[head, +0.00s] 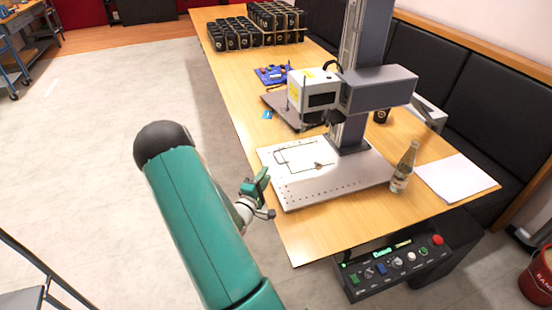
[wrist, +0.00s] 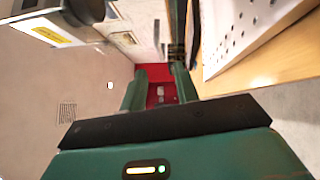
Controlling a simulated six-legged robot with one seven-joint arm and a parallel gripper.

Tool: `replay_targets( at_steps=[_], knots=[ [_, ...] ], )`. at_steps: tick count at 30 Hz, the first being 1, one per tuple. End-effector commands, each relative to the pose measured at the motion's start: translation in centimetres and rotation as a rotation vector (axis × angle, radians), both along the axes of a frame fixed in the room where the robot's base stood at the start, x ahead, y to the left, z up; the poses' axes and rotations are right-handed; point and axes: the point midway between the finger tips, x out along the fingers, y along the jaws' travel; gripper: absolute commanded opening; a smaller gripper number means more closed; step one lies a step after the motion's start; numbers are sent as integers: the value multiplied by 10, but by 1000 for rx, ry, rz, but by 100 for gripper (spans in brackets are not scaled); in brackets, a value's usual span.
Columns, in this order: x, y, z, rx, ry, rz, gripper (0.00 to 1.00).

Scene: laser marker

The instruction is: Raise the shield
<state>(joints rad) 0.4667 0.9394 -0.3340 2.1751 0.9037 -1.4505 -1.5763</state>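The laser marker has a grey head (head: 375,90) on a column above a pale, perforated base plate (head: 330,188). A thin dark outline (head: 283,163) lies over the plate under the head; it may be the shield's edge, but I cannot tell. No raised shield is clear. My gripper (head: 262,186) is just left of the plate's left edge, by the table edge. In the wrist view my gripper (wrist: 160,82) has its two fingers apart with nothing between them. The perforated plate also shows at the upper right of the wrist view (wrist: 238,38).
A glass bottle (head: 404,168) stands at the plate's right corner, near white paper (head: 455,178). A control box (head: 395,268) with buttons sits below the table's front edge. Black cups (head: 232,38) fill the table's far end.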

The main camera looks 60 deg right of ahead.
Motion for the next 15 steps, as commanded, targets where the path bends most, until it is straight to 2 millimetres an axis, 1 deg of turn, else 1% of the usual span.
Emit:
replay_targets(
  at_steps=[1, 9, 12, 15],
  knots=[
    [-1, -11, 2, -2, -3, -5, 31],
    [0, -63, 8, 0, -4, -2, 31],
    [0, -78, 10, 1, -3, -1, 31],
    [1, -89, 11, 1, -3, 0, 31]
  ],
)
